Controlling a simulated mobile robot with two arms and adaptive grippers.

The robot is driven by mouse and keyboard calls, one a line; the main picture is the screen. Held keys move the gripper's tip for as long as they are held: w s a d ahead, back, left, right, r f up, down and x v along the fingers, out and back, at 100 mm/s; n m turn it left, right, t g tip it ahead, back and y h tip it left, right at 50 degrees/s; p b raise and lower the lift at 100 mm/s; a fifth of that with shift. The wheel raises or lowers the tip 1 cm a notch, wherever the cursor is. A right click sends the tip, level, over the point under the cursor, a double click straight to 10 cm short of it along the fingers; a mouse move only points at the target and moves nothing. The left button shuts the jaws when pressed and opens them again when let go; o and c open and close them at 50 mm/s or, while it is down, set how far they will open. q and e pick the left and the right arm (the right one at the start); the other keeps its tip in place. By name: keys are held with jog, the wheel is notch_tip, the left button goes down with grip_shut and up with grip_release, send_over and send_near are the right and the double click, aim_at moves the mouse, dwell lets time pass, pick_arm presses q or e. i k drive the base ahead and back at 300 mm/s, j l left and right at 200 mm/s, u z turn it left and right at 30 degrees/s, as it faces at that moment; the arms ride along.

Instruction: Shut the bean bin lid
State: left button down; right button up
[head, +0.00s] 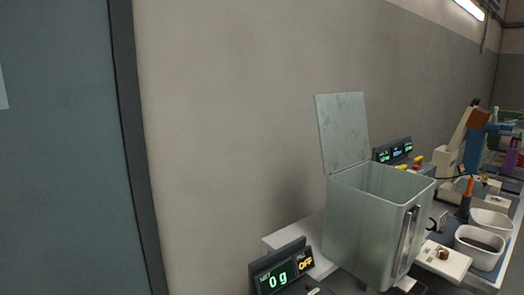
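The bean bin (365,225) is a grey metal box at the right of the head view, with an upright handle-like strip (407,240) on its right face. Its lid (343,131) stands open, raised nearly upright from the bin's back left edge. The bin's opening shows, but its floor is hidden. Neither of my grippers is in view.
A display reading "0 g" and "OFF" (281,268) stands in front of the bin at left. Behind and right are another display (393,151), white tubs (478,249) and bench equipment (475,140). A wall (230,110) runs behind; a dark door (55,150) is at left.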

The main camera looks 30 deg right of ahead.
aim_at(342, 117)
jog(key=i+j+z, duration=0.1)
jog(key=z, duration=0.35)
jog(key=i+j+z, duration=0.15)
jog(key=z, duration=0.25)
jog(key=i+j+z, duration=0.2)
jog(key=z, duration=0.25)
jog(key=i+j+z, duration=0.15)
jog(key=z, duration=0.3)
jog(key=j+z, duration=0.4)
